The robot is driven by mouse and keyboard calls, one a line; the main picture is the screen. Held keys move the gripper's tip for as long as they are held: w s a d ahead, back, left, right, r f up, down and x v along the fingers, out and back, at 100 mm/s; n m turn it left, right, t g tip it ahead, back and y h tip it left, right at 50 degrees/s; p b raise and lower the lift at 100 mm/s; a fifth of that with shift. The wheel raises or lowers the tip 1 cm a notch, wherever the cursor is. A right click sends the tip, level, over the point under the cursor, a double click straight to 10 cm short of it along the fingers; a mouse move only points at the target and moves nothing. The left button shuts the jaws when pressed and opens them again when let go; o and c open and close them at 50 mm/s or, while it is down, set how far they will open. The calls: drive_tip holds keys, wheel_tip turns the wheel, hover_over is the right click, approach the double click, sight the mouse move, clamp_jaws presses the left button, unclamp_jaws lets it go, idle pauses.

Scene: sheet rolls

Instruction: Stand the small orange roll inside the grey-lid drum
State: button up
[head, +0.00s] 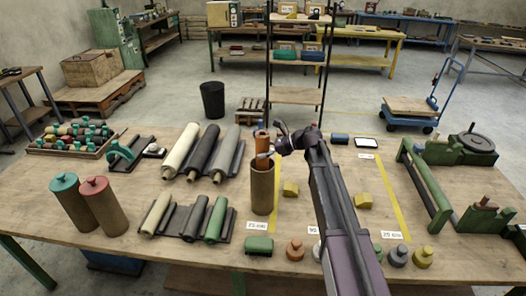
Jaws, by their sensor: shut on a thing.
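My gripper (266,155) is at the middle of the table, shut on the small orange roll (261,137), which stands upright in its grasp. Directly below is an open brown drum (262,190), upright with no lid on it. The roll's lower end is at the drum's mouth, partly hidden by my gripper; I cannot tell whether it is inside the rim. Several loose knobbed lids lie along the front edge, among them a dark grey lid (398,256). No grey lid sits on a drum.
Two lidded drums, teal-lid (72,203) and red-lid (104,207), stand at the left. Large rolls (205,152) and small rolls (188,218) lie on racks left of the open drum. Yellow blocks (290,188) and a green block (258,245) are near it. A green frame (425,185) stands right.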

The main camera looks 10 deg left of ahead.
sight(263, 163)
drive_tip(key=shift+f+b, duration=2.9)
drive_tip(key=shift+f, duration=0.2)
drive_tip(key=o, duration=1.1)
